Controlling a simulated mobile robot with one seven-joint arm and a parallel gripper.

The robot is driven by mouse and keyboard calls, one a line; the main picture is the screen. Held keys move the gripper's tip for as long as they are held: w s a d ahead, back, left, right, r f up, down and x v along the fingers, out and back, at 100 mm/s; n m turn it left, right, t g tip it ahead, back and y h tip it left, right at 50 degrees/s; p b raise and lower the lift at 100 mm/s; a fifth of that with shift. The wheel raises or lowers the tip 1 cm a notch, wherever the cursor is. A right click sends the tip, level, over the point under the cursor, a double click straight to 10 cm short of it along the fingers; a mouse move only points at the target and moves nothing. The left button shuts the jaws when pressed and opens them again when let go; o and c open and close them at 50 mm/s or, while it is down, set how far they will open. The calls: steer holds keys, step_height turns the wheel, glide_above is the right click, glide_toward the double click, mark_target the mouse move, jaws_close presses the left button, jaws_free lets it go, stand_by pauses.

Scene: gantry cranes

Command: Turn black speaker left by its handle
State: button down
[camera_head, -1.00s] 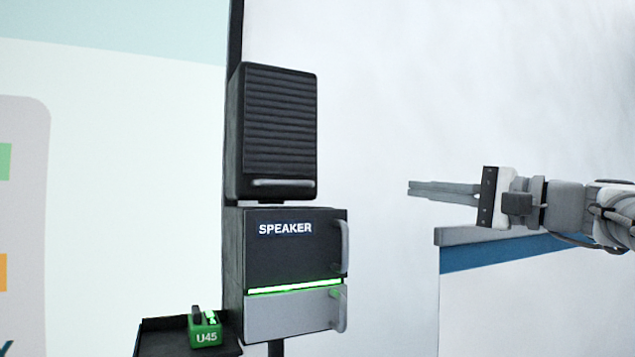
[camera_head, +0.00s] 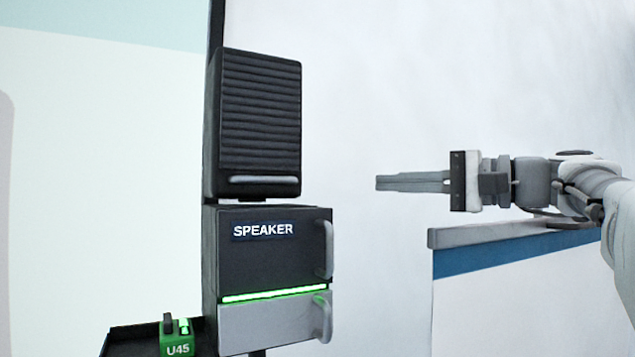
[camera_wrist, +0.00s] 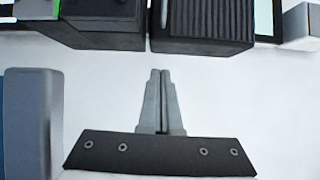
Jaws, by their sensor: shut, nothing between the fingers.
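The black speaker (camera_head: 259,115) with a ribbed front stands upright on a post, above a box labelled SPEAKER. Its light grey handle (camera_head: 264,179) is a horizontal bar low on its front. In the wrist view the ribbed speaker (camera_wrist: 205,22) shows at the top, right of centre. My gripper (camera_head: 378,183) is shut and empty, to the right of the speaker and apart from it, about level with its handle. In the wrist view my gripper's fingers (camera_wrist: 160,72) lie together and point up toward the gap between the speaker and the box.
The SPEAKER box (camera_head: 268,262) has a dark upper part, a grey drawer, a green light strip and handles on its right. A green block marked U45 (camera_head: 178,338) sits on a dark tray at lower left. A grey-topped counter (camera_head: 490,233) stands below my arm.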

steer(key=shift+w+a+r+p, duration=0.1)
steer(key=shift+w+a+p, duration=0.4)
steer(key=shift+a, duration=1.35)
steer(key=shift+w+a+p, duration=0.45)
steer(key=shift+w+a, duration=0.05)
steer(key=shift+a, duration=1.4)
steer(key=shift+w+a+r+p, duration=0.1)
steer(key=shift+w+a+p, duration=0.4)
steer(key=shift+a, duration=1.35)
